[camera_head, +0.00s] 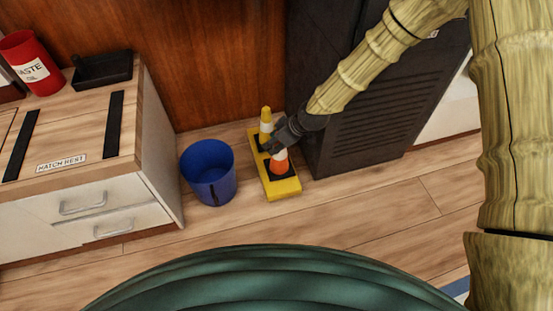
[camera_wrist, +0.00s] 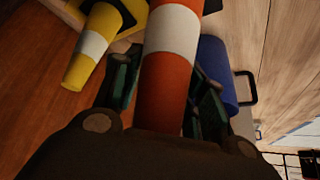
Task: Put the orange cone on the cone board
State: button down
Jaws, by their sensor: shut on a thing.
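The orange cone (camera_head: 280,166), with white bands, is at the front part of the yellow cone board (camera_head: 286,190) on the floor. Its dark base appears over the board; I cannot tell whether it rests there or is slightly above. My gripper (camera_head: 275,146) is shut on the cone's upper part and hides its tip. In the wrist view the orange cone (camera_wrist: 172,35) runs between my fingers. A yellow cone (camera_head: 266,117) with a white band stands at the board's back end; it also shows in the wrist view (camera_wrist: 93,45).
A blue bin (camera_head: 208,178) stands left of the board. A dark louvred cabinet (camera_head: 365,130) is close on the right, and a wooden wall (camera_head: 220,70) is behind. A wood-topped counter (camera_head: 75,135) is at left. Floor in front of the board is clear.

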aim_at(279, 166)
notch_tip(279, 166, down, 6)
jog(key=b, duration=0.3)
jog(key=shift+d, duration=0.1)
jog(key=c, duration=0.9)
grip_release()
jog(key=shift+o, duration=0.2)
